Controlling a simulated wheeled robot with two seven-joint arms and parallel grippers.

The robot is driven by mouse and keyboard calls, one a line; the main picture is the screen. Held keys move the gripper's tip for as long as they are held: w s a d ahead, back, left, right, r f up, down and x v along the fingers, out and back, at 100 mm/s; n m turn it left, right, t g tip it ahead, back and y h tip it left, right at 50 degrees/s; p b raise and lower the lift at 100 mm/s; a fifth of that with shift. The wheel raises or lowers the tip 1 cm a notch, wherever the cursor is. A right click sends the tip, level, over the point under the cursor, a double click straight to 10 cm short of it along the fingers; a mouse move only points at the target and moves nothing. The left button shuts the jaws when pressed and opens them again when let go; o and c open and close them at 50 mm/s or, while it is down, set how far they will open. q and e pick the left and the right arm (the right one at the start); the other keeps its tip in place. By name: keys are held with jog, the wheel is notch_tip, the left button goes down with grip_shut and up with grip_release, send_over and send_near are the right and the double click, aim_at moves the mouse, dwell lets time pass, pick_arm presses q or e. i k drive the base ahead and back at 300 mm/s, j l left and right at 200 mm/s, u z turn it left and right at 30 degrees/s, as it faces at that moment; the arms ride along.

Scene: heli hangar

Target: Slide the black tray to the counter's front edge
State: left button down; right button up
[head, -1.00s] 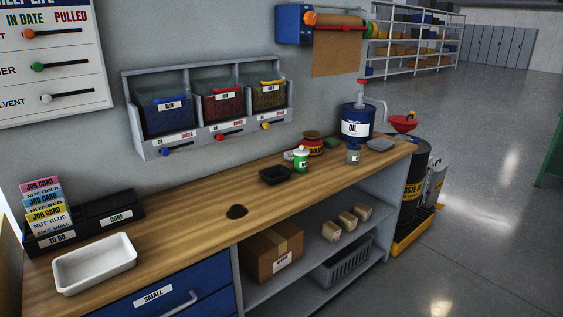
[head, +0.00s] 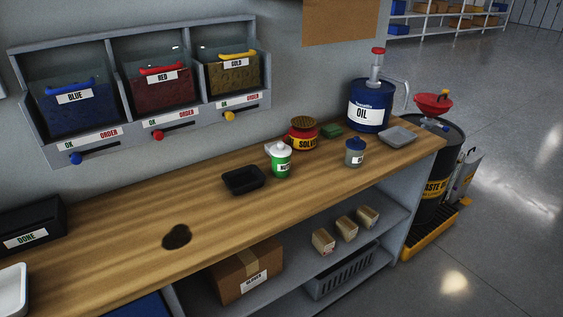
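The black tray (head: 243,180) is a small, shallow, empty rectangular dish on the wooden counter (head: 130,245). It sits toward the back of the counter, left of a green and white bottle (head: 281,160) and apart from it. The counter's front edge (head: 290,214) runs diagonally below and to the right of the tray, with bare wood between. Neither of my grippers shows in the head view.
A dark stain (head: 177,236) lies on the wood left of the tray. A red solvent tin (head: 303,134), grey jar (head: 355,153), blue oil drum (head: 370,104) and grey dish (head: 398,137) stand to the right. Coloured bins (head: 158,92) hang above. A white tray (head: 11,291) is at left.

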aim_at(245, 178)
jog(key=i+l, duration=0.1)
jog(key=l, duration=0.35)
jog(key=i+l, duration=0.1)
jog(key=l, duration=0.35)
jog(key=i+l, duration=0.1)
jog(key=l, duration=0.35)
